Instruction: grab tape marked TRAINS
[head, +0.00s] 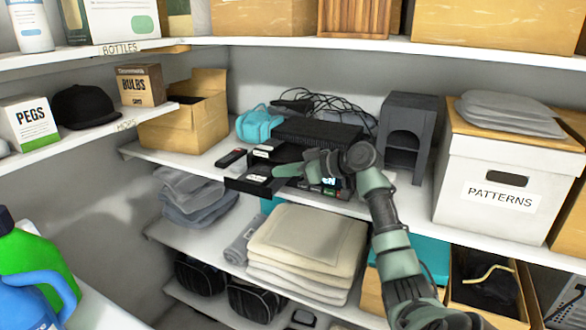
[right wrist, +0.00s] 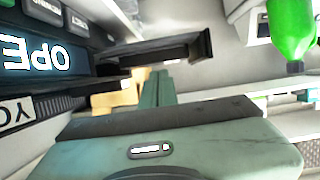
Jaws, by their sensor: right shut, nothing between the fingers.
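My left gripper is not in view.
A dark box-shaped device (head: 316,134) and cables (head: 335,106) sit behind the tapes. A dark grey unit (head: 407,125) and a white PATTERNS box (head: 493,185) stand to the right. A cardboard box (head: 188,120) stands left. Folded towels (head: 305,240) lie below.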

